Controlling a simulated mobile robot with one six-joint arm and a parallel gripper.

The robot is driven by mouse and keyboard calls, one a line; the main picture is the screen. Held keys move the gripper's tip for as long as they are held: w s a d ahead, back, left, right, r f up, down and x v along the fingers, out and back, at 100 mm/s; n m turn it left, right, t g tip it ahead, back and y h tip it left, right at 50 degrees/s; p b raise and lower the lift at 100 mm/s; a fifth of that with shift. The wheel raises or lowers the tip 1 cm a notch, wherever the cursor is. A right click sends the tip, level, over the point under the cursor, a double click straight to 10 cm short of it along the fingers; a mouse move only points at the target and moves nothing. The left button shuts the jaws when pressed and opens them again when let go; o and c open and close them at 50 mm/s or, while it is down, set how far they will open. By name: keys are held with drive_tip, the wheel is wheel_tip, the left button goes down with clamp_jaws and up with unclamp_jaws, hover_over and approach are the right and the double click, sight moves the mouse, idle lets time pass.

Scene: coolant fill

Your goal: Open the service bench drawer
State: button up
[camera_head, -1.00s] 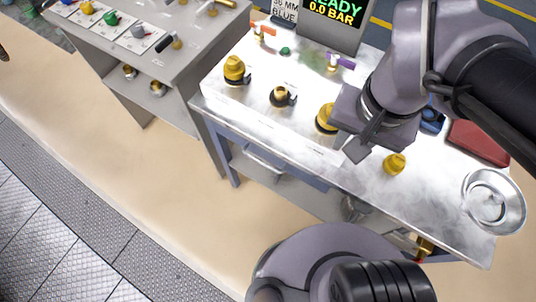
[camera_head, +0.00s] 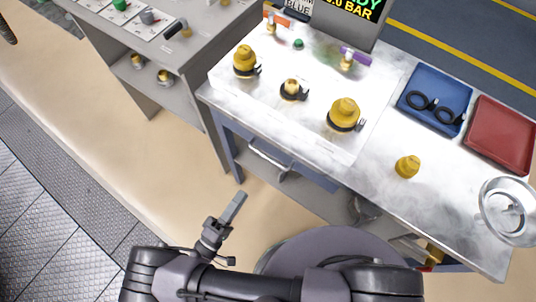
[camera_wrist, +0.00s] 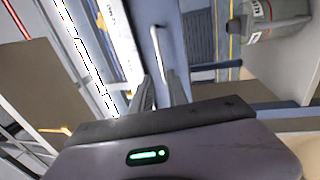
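The service bench (camera_head: 390,195) has a blue drawer (camera_head: 315,178) under its top, with a pale bar handle (camera_head: 268,158) on its front. The drawer looks closed. In the wrist view the drawer front (camera_wrist: 180,35) is ahead, and its handle (camera_wrist: 157,45) lies beyond the fingertips. My gripper (camera_head: 238,200) is low in front of the bench, left of and below the handle in the head view, and apart from it. In the wrist view my gripper (camera_wrist: 162,85) has two spread fingers with an empty gap between them.
A grey side table (camera_head: 185,55) stands at left. The floor (camera_head: 130,165) before the bench is clear.

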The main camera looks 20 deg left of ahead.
sight(268, 157)
drive_tip(key=b+x, duration=0.1)
drive_tip(key=x, duration=1.4)
drive_tip(key=shift+b, duration=0.35)
drive_tip(key=shift+s, duration=0.1)
clamp_jaws()
